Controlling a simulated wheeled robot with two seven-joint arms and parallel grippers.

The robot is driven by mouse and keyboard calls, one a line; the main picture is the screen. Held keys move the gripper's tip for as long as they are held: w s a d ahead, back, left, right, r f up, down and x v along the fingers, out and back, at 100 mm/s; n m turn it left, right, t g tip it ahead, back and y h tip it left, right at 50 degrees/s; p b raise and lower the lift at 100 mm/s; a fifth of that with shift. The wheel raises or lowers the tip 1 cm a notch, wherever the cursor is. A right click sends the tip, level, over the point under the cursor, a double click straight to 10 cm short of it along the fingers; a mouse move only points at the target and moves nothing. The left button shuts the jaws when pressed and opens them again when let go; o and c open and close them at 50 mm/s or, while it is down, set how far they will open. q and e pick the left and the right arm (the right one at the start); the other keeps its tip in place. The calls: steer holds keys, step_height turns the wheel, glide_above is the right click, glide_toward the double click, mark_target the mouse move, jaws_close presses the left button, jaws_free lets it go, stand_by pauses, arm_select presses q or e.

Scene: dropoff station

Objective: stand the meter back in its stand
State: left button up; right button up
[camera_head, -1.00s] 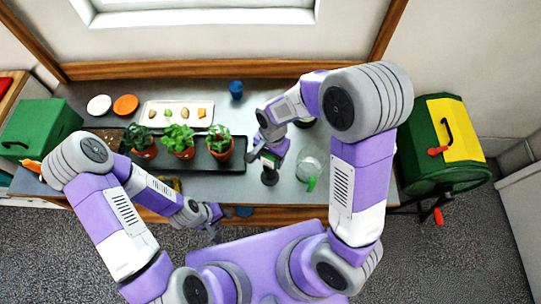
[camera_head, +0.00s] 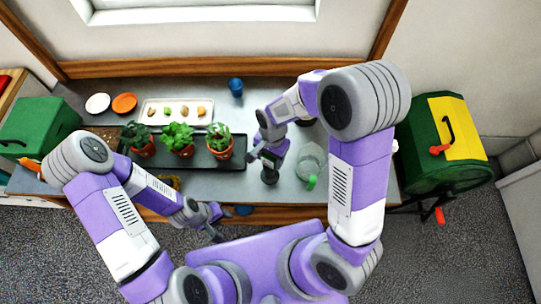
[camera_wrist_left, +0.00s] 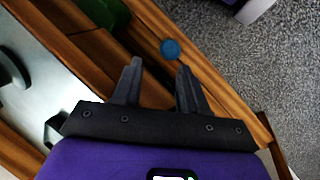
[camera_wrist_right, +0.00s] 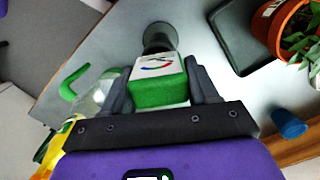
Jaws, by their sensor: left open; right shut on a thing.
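The meter (camera_wrist_right: 158,84) is a green block with a white face bearing a coloured arc. My right gripper (camera_head: 264,158) is shut on it, with one finger on each side in the right wrist view (camera_wrist_right: 158,90). The dark round stand (camera_head: 270,176) is on the bench near its front edge. In the right wrist view the stand (camera_wrist_right: 160,38) shows just beyond the meter's end; whether they touch I cannot tell. In the head view the meter is mostly hidden by my gripper. My left gripper (camera_wrist_left: 158,75) is open and empty near the bench's front edge.
A clear container with a green spout (camera_head: 311,182) stands right of the stand. Left of it is a black tray (camera_head: 238,165) with potted plants (camera_head: 180,139). A blue cup (camera_head: 236,87) stands at the back. A green-yellow bin (camera_head: 440,140) is at the right.

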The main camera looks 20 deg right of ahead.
steer(key=shift+f, duration=0.25)
steer(key=o, duration=1.3)
steer(key=shift+c, duration=0.2)
